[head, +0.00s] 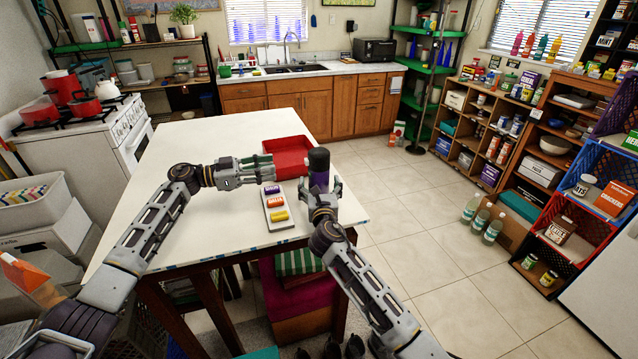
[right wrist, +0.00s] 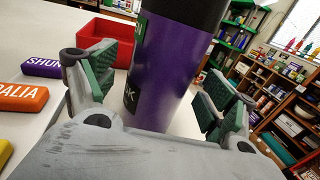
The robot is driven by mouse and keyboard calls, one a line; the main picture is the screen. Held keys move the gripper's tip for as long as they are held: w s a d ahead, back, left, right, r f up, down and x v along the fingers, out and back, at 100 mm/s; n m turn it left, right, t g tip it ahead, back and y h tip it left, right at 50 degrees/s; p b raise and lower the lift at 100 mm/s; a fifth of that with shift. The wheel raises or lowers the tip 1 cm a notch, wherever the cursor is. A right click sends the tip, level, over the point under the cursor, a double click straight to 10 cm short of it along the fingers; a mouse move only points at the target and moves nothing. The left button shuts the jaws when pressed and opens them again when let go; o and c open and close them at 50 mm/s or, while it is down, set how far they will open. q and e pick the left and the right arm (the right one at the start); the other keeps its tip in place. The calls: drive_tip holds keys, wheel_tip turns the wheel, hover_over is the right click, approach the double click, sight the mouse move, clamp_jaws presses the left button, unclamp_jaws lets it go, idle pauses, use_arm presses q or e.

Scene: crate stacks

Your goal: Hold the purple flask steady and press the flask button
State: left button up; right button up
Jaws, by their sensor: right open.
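The purple flask (head: 319,178) with a black cap stands upright near the table's right edge. In the right wrist view the flask (right wrist: 170,70) rises between the green finger pads of my open right gripper (right wrist: 165,95); a gap shows at the right pads. In the head view the right gripper (head: 320,190) is at the flask's near side. My left gripper (head: 266,166) hovers left of the flask, pointing at it, holding nothing I can see; its finger opening is unclear. A pale panel (head: 285,223) bears purple (head: 271,190), orange (head: 275,202) and yellow (head: 279,215) buttons.
A red tray (head: 288,143) lies on the white table (head: 200,140) just behind the flask and left gripper. The table's left part is clear. A stool with cushions (head: 295,285) stands under the near edge. Shelves with goods (head: 495,125) line the right.

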drive_tip(key=shift+w+a, duration=0.1)
drive_tip(key=shift+w, duration=0.7)
drive_tip(key=c, duration=1.2)
use_arm(q)
drive_tip(key=shift+c, duration=0.4)
use_arm(e)
drive_tip(key=shift+c, duration=0.7)
use_arm(q)
clamp_jaws()
drive_tip(key=shift+d, duration=0.1)
